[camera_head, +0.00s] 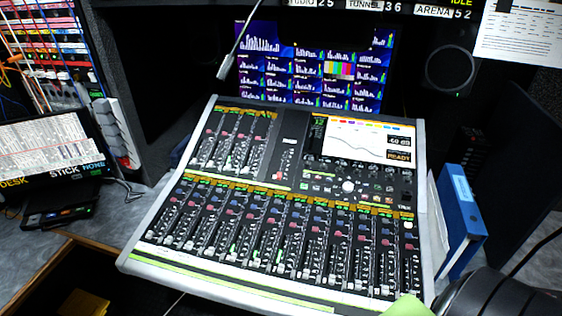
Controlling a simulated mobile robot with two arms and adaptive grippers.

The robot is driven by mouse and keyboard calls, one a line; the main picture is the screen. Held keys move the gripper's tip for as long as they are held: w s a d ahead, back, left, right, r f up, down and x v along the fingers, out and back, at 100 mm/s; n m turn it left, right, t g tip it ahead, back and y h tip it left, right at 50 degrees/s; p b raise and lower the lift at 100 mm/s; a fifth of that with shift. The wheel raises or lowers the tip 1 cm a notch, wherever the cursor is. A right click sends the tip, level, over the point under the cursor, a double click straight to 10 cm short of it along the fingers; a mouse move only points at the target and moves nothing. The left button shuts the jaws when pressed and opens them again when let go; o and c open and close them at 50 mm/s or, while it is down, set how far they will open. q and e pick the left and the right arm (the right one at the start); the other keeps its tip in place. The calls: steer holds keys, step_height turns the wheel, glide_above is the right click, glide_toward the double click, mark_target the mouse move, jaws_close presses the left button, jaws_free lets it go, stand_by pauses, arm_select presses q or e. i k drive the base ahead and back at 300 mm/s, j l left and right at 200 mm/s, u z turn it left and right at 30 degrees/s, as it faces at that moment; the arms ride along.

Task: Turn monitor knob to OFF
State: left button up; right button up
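The mixing console (128,262) fills the middle, tilted up toward the back. A pale round knob (348,186) stands out on its panel below the small screen (368,139). I cannot tell whether it is the monitor knob, and I cannot read any OFF mark or knob position. Several smaller controls sit around it. Neither of my grippers shows clearly. A dark ribbed shape (500,296) and a pale green piece (406,307) cut into the lower right. I cannot tell whether they belong to my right arm.
A gooseneck microphone (226,67) hangs over the console's back left. A blue binder (458,215) stands at the right side. A large monitor (310,65) is behind. A tablet-like screen (45,147) and a dark device (58,212) are at the left. An open wooden drawer (40,275) is lower left.

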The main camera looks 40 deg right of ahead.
mark_target(347, 186)
steer(key=z, duration=1.7)
